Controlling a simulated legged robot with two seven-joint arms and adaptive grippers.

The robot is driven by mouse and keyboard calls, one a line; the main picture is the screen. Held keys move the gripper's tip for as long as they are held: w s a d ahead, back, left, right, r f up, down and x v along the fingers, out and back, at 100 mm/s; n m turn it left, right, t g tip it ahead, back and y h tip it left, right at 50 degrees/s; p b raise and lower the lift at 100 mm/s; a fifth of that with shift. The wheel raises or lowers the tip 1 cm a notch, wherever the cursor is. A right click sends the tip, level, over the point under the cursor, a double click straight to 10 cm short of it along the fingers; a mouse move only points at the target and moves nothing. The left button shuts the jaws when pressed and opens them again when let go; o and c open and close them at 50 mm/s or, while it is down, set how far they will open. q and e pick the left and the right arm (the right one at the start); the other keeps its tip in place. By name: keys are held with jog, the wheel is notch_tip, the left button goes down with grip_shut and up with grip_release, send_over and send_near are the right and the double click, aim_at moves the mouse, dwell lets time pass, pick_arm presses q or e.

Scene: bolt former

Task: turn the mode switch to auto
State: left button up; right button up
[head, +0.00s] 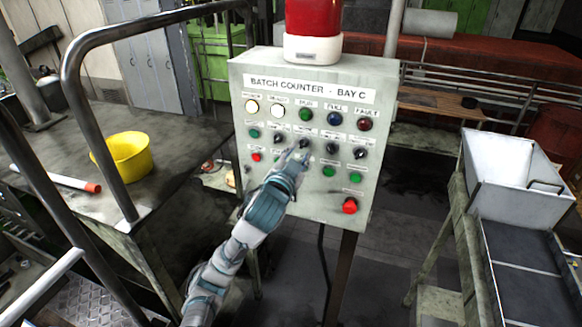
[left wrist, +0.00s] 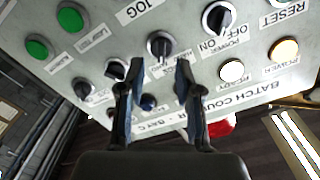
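The grey control panel (head: 240,125) reads "BATCH COUNTER - BAY C". A black rotary knob (head: 304,145) in the middle of its second row appears to be the mode switch; its own label is too small to read. In the left wrist view, upside down, this knob (left wrist: 160,45) has "JOG" lettering beside it, and its pointer stands roughly along the picture's vertical. My left gripper (head: 294,155) is open in front of the panel. Its two fingers (left wrist: 158,75) line up on either side of the knob; contact cannot be told. My right gripper is not in view.
The OFF/ON power knob (left wrist: 217,18) sits beside it, with another dark knob (left wrist: 115,69) on the other side. Lamps line the panel's top; green buttons and a red button (head: 350,205) lie lower. A handrail (head: 78,110) stands left, a metal bin (head: 515,180) right.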

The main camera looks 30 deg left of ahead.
pick_arm(q)
jog(key=v, duration=0.8)
jog(key=shift+s, duration=0.2)
jog(key=shift+f, duration=0.1)
